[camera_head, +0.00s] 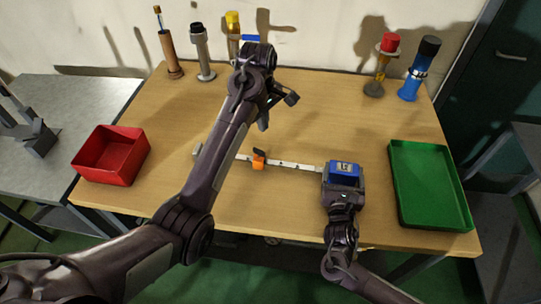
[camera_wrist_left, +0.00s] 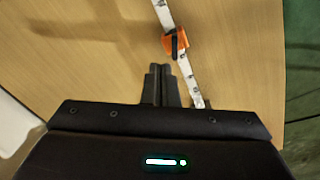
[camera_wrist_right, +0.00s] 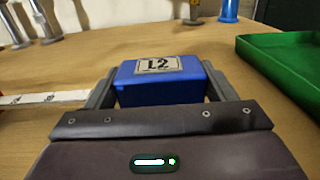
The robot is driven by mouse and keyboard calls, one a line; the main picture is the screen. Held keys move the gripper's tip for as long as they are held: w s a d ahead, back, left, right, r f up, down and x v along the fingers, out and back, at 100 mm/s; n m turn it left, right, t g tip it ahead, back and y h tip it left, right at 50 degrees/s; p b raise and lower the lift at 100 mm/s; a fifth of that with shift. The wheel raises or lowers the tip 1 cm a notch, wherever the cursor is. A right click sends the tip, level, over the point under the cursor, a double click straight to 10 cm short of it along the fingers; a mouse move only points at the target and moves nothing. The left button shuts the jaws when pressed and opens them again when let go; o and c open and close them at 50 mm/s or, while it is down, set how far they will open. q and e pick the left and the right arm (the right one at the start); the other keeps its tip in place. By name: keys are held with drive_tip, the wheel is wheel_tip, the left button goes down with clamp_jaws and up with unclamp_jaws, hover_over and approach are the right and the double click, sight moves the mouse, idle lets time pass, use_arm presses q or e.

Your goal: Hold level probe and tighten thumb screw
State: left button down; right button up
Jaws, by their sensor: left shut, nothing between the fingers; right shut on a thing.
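The level probe lies across the middle of the table, with a blue head (camera_head: 343,170) marked L2 and a white graduated strip (camera_head: 290,165) running left from it. An orange clamp (camera_head: 258,161) with a black thumb screw (camera_head: 260,152) sits around the strip; it also shows in the left wrist view (camera_wrist_left: 178,43). My right gripper (camera_wrist_right: 160,85) is shut on the blue head, one finger on each side. My left gripper (camera_head: 264,122) is shut and empty, pointing down above the table, apart from the clamp. In the left wrist view its fingertips (camera_wrist_left: 160,70) appear beside the strip.
A red bin (camera_head: 111,154) stands at the left and a green tray (camera_head: 430,186) at the right. Several upright instruments line the back edge, including a brown one (camera_head: 171,55) and a blue one (camera_head: 412,80). A blue piece (camera_head: 250,38) is partly hidden behind my left arm.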

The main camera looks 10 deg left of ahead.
sight(265, 159)
use_arm(q)
drive_tip(key=s+d+f+m+t+y, duration=0.2)
drive_tip(key=s+d+m+y, duration=0.1)
drive_tip(key=d+m, duration=0.25)
drive_tip(key=s+d+f+m+t+y, duration=0.2)
drive_tip(key=s+d+m+y, duration=0.1)
drive_tip(key=d+m, duration=0.25)
drive_tip(key=x, duration=0.9)
drive_tip(key=shift+f, duration=0.35)
drive_tip(key=a, duration=0.2)
drive_tip(key=shift+a+r, duration=0.1)
drive_tip(key=shift+a, duration=0.7)
drive_tip(key=shift+a, duration=0.7)
drive_tip(key=shift+d, duration=0.1)
